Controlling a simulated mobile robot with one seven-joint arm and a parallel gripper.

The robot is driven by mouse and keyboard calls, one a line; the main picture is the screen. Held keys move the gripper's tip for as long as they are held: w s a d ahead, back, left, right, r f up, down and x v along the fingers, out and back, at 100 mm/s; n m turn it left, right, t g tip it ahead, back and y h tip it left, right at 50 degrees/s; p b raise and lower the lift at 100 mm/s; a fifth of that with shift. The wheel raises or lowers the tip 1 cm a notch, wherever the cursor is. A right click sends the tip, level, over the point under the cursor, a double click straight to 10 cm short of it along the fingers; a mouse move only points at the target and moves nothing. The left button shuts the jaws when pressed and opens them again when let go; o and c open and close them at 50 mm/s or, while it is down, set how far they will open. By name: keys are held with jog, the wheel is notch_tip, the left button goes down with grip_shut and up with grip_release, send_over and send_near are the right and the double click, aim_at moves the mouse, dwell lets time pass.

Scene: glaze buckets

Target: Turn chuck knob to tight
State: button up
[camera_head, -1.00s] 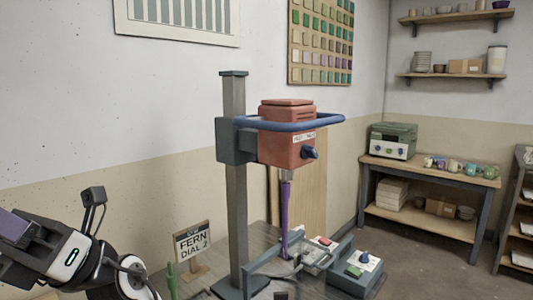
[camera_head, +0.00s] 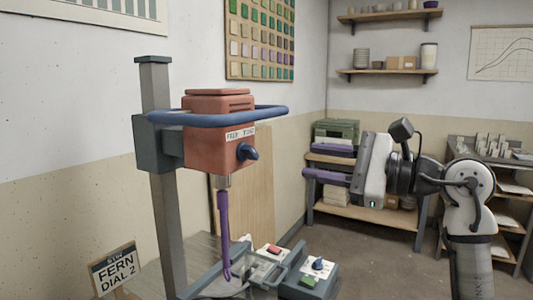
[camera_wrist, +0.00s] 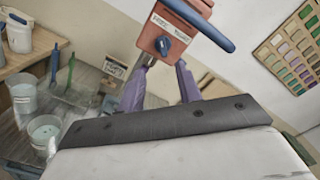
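The chuck knob (camera_head: 246,152) is a dark blue handle on the front of the red-brown mixer head (camera_head: 215,130). A label (camera_head: 241,133) above it seems to read FREE on the left and TIGHT on the right. I cannot tell which mark the knob points at. My gripper (camera_head: 309,162) has purple fingers and is to the right of the mixer head, apart from the knob. In the wrist view the fingers are spread and empty, and the knob (camera_wrist: 163,46) shows beyond the gap between the fingertips.
A blue ring handle (camera_head: 225,117) juts out around the mixer head above the knob. A purple shaft (camera_head: 223,230) hangs below. A shelf bench stands behind my gripper.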

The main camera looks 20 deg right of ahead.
aim_at(255, 152)
jog(key=p+x, duration=0.4)
jog(key=x, duration=0.9)
jog(key=shift+w+d+f, duration=0.1)
jog(key=shift+w+d, duration=0.1)
grip_shut()
